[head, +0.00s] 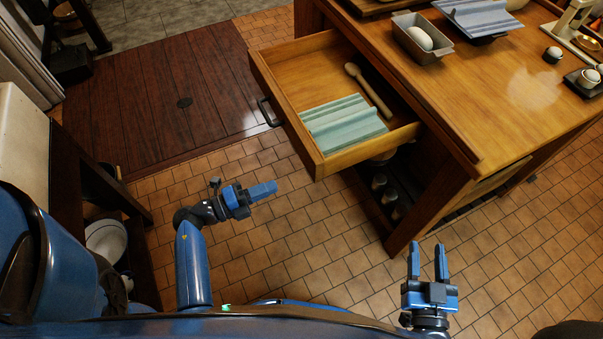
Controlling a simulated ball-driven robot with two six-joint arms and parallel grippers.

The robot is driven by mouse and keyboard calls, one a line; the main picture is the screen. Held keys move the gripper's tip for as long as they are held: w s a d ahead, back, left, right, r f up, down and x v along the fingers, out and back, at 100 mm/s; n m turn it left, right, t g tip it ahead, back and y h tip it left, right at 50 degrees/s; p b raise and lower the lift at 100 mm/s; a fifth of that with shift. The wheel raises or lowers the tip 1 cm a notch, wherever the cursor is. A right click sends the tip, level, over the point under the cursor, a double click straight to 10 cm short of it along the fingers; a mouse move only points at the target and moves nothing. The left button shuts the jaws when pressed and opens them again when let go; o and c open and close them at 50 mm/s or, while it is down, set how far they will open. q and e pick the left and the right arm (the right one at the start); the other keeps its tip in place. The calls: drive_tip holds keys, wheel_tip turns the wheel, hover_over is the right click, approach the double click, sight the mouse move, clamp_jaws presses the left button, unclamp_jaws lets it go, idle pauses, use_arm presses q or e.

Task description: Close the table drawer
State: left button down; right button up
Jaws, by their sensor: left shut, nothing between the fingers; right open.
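The table drawer (278,110) stands pulled out from the left side of the wooden table (480,115). It has a dark handle (269,112) on its front face. A folded green cloth (342,124) and a wooden spoon or similar tool (370,92) lie in it. My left gripper (264,190) is shut and empty, below and left of the drawer's near corner, apart from the drawer and its handle. My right gripper (428,262) is open and empty, over the floor near the table's front leg, away from the drawer.
Jars stand on a shelf under the table. A dark wooden hatch (165,95) and free tiled floor lie left of the drawer.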

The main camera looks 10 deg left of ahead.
sight(312, 171)
use_arm(q)
drive_tip(key=x, duration=1)
drive_tip(key=shift+w, duration=0.1)
